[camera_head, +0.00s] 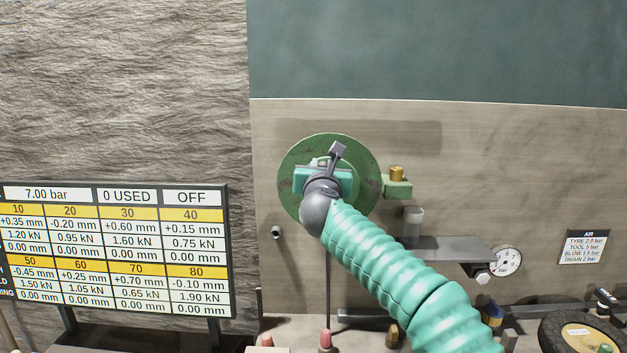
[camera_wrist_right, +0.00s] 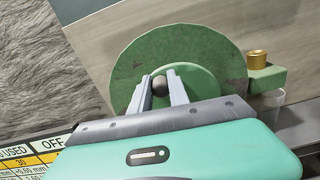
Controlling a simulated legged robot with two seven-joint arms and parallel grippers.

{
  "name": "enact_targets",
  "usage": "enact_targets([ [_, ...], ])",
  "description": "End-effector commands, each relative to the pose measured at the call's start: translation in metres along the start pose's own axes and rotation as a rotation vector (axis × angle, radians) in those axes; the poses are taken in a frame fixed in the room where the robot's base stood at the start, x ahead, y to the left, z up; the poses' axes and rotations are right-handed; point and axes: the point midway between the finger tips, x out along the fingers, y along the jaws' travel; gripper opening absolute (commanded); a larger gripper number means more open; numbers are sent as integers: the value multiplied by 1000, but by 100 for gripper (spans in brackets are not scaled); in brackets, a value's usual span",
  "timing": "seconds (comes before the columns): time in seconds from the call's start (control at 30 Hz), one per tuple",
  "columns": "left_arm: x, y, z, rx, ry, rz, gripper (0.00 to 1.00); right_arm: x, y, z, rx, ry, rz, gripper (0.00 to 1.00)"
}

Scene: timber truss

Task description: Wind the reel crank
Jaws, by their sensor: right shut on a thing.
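The green reel (camera_head: 292,163) is mounted on the wooden panel in the head view, partly hidden behind my right gripper and wrist. It also shows in the right wrist view (camera_wrist_right: 205,50) as a round disc with a smaller, lighter green hub. My right gripper (camera_wrist_right: 163,84) is at the reel's face, its two fingers shut on a dark round crank knob (camera_wrist_right: 160,85). The rest of the crank is hidden by the gripper. In the head view the right gripper (camera_head: 338,150) lies in front of the reel's middle. My left gripper is not in view.
A green block with a brass knob (camera_head: 397,174) sits right of the reel. A grey shelf (camera_head: 445,249), a dial gauge (camera_head: 507,261) and an air sign (camera_head: 586,246) are further right. A readings board (camera_head: 115,250) stands at lower left.

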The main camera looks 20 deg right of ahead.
Motion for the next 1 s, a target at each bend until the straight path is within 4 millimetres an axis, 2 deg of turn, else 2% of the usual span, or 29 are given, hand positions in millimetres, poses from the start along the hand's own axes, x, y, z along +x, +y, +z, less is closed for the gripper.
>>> enact_targets([
  [0.03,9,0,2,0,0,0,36,2,-5,-12,44,12,-6,0],
  [0.53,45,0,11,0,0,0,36,3,-29,-13,472,17,-8,0],
  [1.0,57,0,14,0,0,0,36,4,-37,-13,640,19,-8,0],
])
